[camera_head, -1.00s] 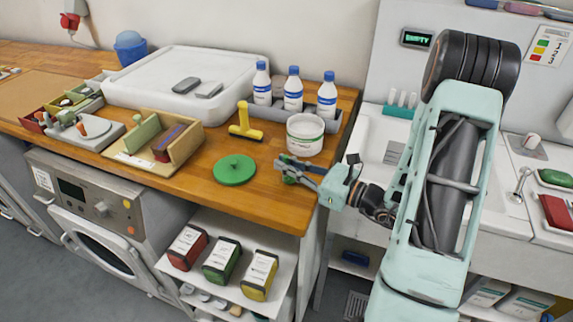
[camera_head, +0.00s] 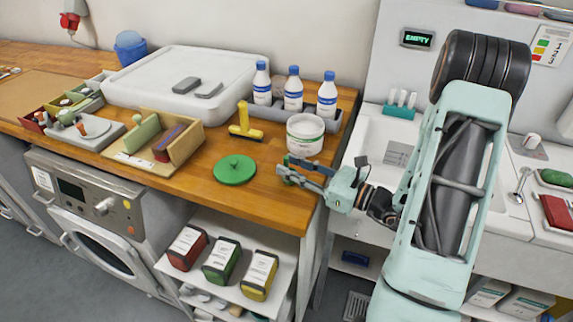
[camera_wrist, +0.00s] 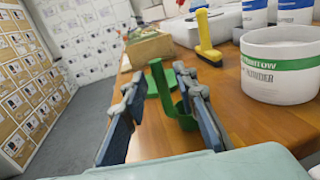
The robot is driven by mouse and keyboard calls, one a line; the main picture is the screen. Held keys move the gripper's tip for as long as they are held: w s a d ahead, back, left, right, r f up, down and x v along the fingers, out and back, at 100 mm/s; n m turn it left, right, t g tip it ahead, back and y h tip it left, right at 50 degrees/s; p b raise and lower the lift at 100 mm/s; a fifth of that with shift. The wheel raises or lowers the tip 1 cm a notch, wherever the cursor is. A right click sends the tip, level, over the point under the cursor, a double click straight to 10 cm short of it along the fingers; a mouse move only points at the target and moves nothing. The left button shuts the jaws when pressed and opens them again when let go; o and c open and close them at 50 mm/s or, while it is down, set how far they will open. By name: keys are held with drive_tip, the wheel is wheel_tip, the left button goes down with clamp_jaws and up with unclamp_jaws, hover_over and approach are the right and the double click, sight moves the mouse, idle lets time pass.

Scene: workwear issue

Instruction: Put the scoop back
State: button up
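The green scoop (camera_wrist: 182,112) is on the wooden counter, its strip-like handle upright. My gripper (camera_wrist: 162,118) is open, one finger on each side of the scoop, with a gap visible on the left finger's side. In the head view my gripper (camera_head: 289,172) is low at the counter's right end and hides most of the scoop. A white tub with a green band (camera_head: 305,134) stands just behind it, and in the wrist view the tub (camera_wrist: 282,70) is at the right. A round green lid (camera_head: 235,169) lies on the counter to the left.
A wooden box (camera_head: 154,140) and white basin (camera_head: 190,72) are farther left. The counter's front edge (camera_head: 262,214) is close to my gripper.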

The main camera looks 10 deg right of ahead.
drive_tip(key=v, duration=1)
drive_tip(key=shift+b, duration=0.45)
drive_tip(key=shift+s+d, duration=0.1)
